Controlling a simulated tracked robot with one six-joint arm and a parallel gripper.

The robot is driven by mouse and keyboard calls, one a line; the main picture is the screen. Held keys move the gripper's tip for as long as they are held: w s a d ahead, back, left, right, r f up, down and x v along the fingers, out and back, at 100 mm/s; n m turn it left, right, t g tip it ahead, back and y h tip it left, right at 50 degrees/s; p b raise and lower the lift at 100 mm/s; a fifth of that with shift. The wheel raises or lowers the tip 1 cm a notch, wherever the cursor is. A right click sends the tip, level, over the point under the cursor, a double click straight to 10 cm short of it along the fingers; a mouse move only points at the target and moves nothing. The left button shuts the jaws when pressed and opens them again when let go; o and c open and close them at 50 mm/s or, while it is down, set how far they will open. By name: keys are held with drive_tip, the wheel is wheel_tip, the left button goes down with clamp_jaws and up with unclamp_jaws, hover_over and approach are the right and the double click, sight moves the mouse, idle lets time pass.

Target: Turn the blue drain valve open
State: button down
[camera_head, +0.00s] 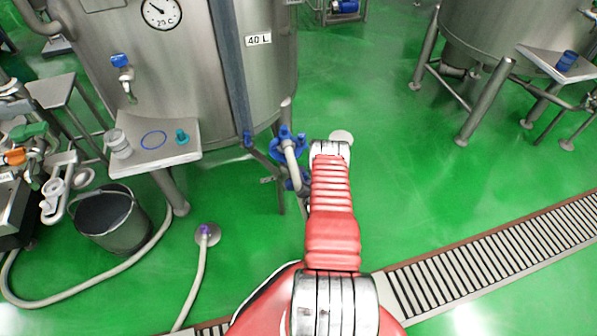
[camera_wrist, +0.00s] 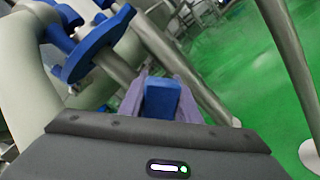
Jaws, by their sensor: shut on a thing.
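In the wrist view my gripper (camera_wrist: 165,84) has its two purple-grey fingers closed on both sides of a blue block-like handle, which I take to be the handle of the blue drain valve (camera_wrist: 162,101). How far the handle is turned I cannot tell. In the head view my red arm reaches to the foot of the steel tank (camera_head: 185,75) marked 40 L. The arm's end hides my gripper and the held handle there.
Other blue valve parts (camera_head: 289,137) sit left of my arm; a blue handwheel (camera_wrist: 95,46) is close to my fingers. A small table (camera_head: 160,158), a dark bucket (camera_head: 108,217) and a hose (camera_head: 199,275) are to the left. Green floor (camera_head: 430,195) is clear to the right.

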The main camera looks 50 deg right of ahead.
drive_tip(key=shift+a+f, duration=0.2)
drive_tip(key=c, duration=1.7)
unclamp_jaws()
drive_tip(key=shift+w, duration=0.1)
drive_tip(key=o, duration=0.4)
drive_tip(key=shift+d+r, duration=0.15)
drive_tip(key=shift+d, duration=0.05)
drive_tip(key=shift+c, duration=0.2)
drive_tip(key=v, duration=1.4)
